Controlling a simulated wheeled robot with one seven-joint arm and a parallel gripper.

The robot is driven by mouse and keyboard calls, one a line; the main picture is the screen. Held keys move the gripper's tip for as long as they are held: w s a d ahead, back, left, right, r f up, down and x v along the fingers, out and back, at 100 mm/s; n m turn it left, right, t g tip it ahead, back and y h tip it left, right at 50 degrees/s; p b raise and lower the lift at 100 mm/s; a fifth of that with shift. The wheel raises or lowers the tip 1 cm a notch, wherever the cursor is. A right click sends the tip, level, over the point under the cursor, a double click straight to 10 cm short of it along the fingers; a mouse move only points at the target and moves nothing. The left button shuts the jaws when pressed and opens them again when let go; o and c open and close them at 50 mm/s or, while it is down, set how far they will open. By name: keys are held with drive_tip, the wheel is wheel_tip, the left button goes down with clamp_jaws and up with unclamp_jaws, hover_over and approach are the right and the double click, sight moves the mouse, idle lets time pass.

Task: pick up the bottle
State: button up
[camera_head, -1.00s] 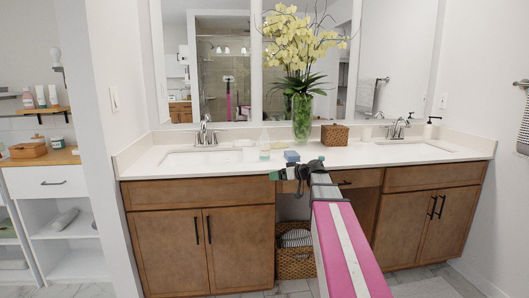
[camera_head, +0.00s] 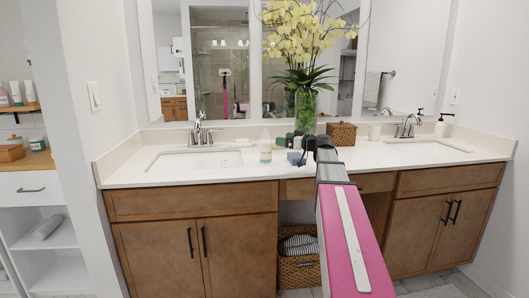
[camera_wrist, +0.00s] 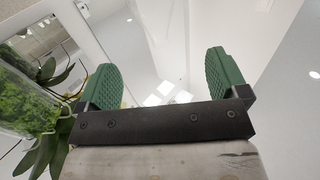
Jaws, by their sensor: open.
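A pale bottle with a teal lower part (camera_head: 265,149) stands upright on the white counter, right of the left sink. My gripper (camera_head: 289,139) shows just right of it in the head view, small and partly hidden by my own wrist. A gap shows between the bottle and the gripper in the picture. The wrist view shows the two green finger pads (camera_wrist: 160,78) wide apart with nothing between them, facing the mirror and ceiling. The bottle is not visible in the wrist view.
A blue item (camera_head: 295,157) sits on the counter close by the gripper. A glass vase of yellow orchids (camera_head: 305,112) stands behind, left of a woven box (camera_head: 341,133). A soap dispenser (camera_head: 440,127) stands far right.

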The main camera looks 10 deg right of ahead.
sight(266, 146)
drive_tip(key=x, duration=1)
drive_tip(key=shift+w+f, duration=0.4)
drive_tip(key=shift+w, duration=0.05)
drive_tip(key=shift+a, duration=0.1)
drive_tip(key=c, duration=1.3)
